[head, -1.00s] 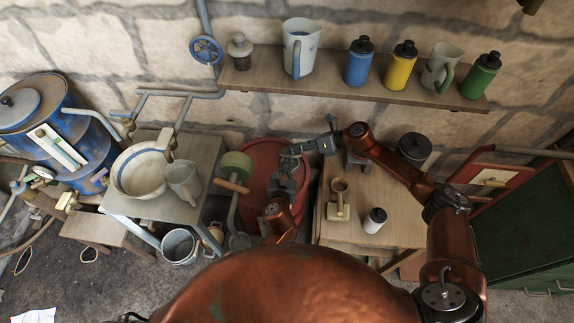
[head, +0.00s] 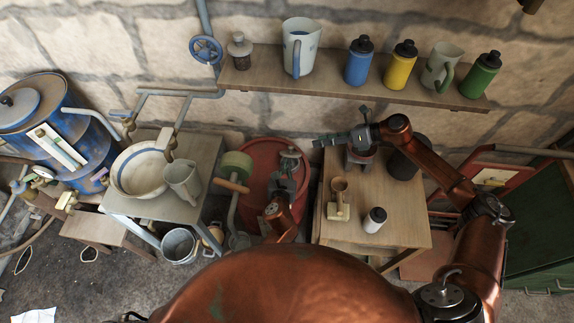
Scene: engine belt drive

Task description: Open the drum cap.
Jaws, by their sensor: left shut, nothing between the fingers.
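The red drum (head: 262,158) stands in the middle, between the grey stand and the wooden table. My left gripper (head: 288,167) is over the drum top, shut and empty. A small grey rounded piece (head: 290,153) shows at its tip; I cannot tell whether it is the drum cap or part of the gripper. My arm hides part of the drum top. My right gripper (head: 341,132) is right of the drum, above the back left of the wooden table and apart from the drum. Its finger opening is unclear, and I see no held thing.
The wooden table (head: 390,215) holds a brass-coloured cup piece (head: 339,198), a white bottle (head: 374,220) and a dark pot (head: 405,158). A green roller with a wooden handle (head: 236,166) is left of the drum. A shelf (head: 340,88) with jugs and bottles hangs behind.

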